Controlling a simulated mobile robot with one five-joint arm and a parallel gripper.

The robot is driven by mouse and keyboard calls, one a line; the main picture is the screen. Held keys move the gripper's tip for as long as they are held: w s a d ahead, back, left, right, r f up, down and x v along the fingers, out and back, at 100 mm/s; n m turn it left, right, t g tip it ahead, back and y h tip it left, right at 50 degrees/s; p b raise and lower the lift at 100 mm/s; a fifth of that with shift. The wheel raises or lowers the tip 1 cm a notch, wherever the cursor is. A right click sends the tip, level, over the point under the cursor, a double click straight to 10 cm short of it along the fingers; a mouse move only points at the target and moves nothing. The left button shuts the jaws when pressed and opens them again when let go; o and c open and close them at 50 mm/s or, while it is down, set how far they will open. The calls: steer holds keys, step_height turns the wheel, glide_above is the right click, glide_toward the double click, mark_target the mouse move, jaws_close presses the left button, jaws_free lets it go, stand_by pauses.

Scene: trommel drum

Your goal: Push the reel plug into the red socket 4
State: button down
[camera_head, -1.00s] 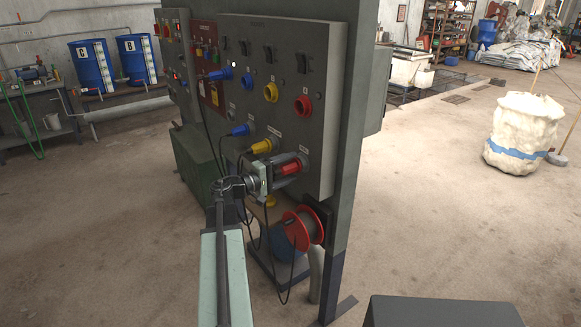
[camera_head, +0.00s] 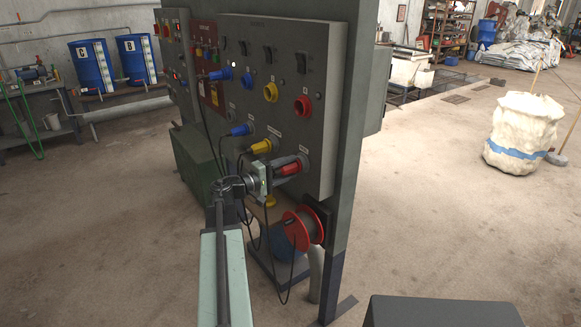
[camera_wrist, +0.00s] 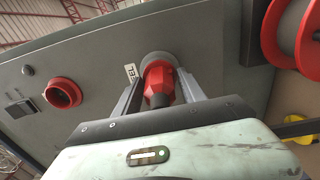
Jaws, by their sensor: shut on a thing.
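The red reel plug (camera_head: 291,168) sits in a grey round holder at the lower right of the grey panel, above the cable reel. It also shows in the wrist view (camera_wrist: 158,82), its front end inside the holder. My gripper (camera_head: 284,169) has its two fingers on either side of the plug and is shut on it. The fingers show in the wrist view too (camera_wrist: 159,90). The red socket 4 (camera_head: 302,106) is open and empty, above the plug; it is at the left in the wrist view (camera_wrist: 62,93). How deep the plug sits is hidden.
A yellow plug (camera_head: 262,146) and a blue plug (camera_head: 240,130) are left of the red one. The red cable reel (camera_head: 303,228) hangs below. A dark cable hangs near my gripper.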

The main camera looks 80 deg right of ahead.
steer(key=shift+v, duration=3)
steer(key=shift+v, duration=2.5)
step_height(320, 180, up, 20)
steer(key=p, duration=2)
glide_above(274, 173)
steer(key=w, duration=0.1)
steer(key=shift+a, duration=0.45)
